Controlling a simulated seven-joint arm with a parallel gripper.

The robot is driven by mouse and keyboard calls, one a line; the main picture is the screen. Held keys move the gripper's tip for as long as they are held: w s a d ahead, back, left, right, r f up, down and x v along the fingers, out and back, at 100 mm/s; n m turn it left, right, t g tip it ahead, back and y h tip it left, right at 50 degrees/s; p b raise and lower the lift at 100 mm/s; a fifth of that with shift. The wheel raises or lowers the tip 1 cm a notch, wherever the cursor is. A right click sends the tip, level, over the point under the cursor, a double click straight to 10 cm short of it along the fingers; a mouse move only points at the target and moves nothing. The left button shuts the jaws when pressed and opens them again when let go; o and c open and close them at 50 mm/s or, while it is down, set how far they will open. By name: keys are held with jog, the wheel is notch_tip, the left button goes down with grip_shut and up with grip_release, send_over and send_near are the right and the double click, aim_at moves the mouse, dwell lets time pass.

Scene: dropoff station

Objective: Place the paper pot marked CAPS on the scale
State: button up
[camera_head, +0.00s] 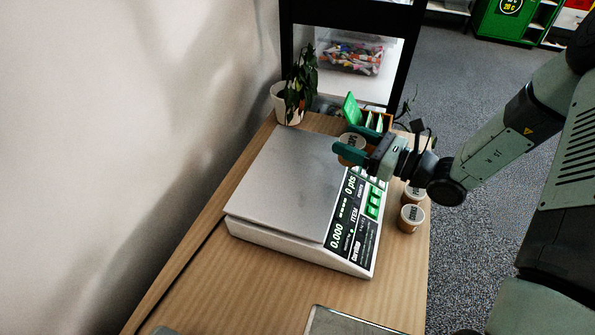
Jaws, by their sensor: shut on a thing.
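My gripper (356,146) is shut on a small brown paper pot (351,140) with a pale lid. Dark letters show on the lid, but they are turned and too small for me to read surely as CAPS. The scale (285,180) has a wide, bare grey plate and a white body, with a black display panel and green keys along its right side. The held pot is at the far right corner of the plate. I cannot tell whether it touches the plate or hangs above it.
Two more lidded paper pots, a nearer one (411,217) and a farther one (413,192), stand right of the scale near the table edge. A potted plant (290,105) and a green-and-orange box (372,120) stand behind. A grey-topped object (345,322) lies in front.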

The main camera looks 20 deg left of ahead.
jog(key=a+r, duration=0.3)
jog(key=a, duration=0.3)
send_over(319, 174)
jog(key=shift+f, duration=5.1)
jog(key=shift+f, duration=0.1)
jog(key=o, duration=1.1)
jog(key=v, duration=1.2)
jog(key=shift+s, duration=0.15)
